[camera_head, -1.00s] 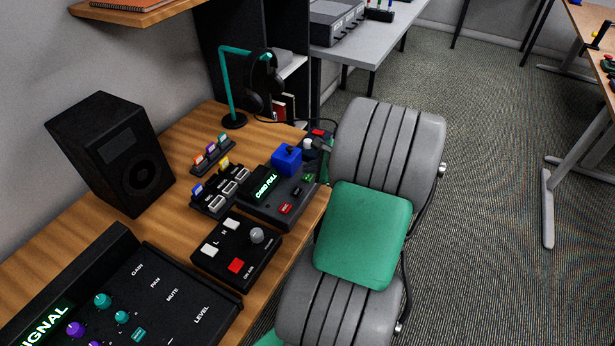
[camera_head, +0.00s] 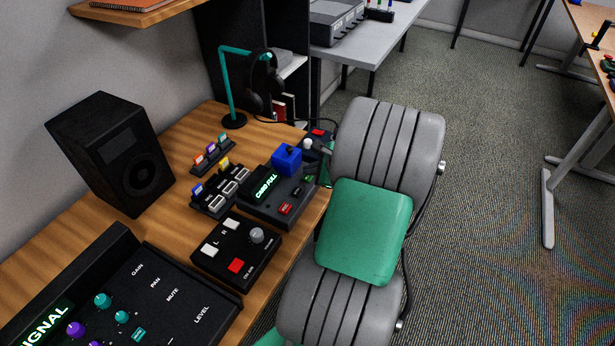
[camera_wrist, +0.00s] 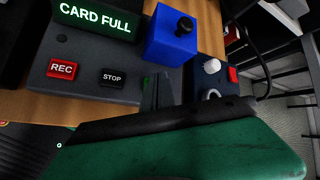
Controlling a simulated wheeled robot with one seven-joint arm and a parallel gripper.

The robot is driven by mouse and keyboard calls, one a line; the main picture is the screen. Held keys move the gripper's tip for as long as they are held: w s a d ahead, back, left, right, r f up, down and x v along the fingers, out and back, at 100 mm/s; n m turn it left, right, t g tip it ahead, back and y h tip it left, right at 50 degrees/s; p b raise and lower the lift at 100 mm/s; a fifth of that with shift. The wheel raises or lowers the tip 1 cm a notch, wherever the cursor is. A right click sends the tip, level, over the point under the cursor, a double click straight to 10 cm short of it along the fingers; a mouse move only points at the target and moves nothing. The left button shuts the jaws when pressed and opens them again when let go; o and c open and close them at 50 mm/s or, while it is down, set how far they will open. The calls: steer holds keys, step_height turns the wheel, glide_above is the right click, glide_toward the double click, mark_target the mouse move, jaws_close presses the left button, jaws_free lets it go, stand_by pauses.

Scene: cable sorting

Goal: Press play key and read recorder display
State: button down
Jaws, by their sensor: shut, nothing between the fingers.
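The dark recorder (camera_head: 262,207) sits at the desk's right edge in the head view, and its display (camera_head: 267,185) reads "CARD FULL". The wrist view shows the same text on the display (camera_wrist: 95,18). Below it are a red REC key (camera_wrist: 62,69) and a black STOP key (camera_wrist: 112,77). A green key (camera_wrist: 146,83) shows only as a sliver to the right of STOP, mostly hidden by my fingers. My gripper (camera_wrist: 160,85) is shut and empty, with its tips at that key. I cannot tell whether they touch it. My arm largely hides my gripper in the head view.
A blue block with a black knob (camera_wrist: 172,35) stands on the recorder's far side, close to my fingers. A control box with a red button (camera_head: 236,266) and a slotted card rack (camera_head: 220,190) stand nearby. Headphones hang on a teal stand (camera_head: 227,85).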

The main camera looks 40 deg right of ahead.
mark_target(310, 178)
steer(key=shift+f, duration=0.4)
stand_by(0.5)
steer(key=shift+r+p, duration=0.8)
step_height(310, 178, up, 5)
steer(key=p, duration=0.5)
steer(key=shift+r, duration=0.1)
stand_by(0.4)
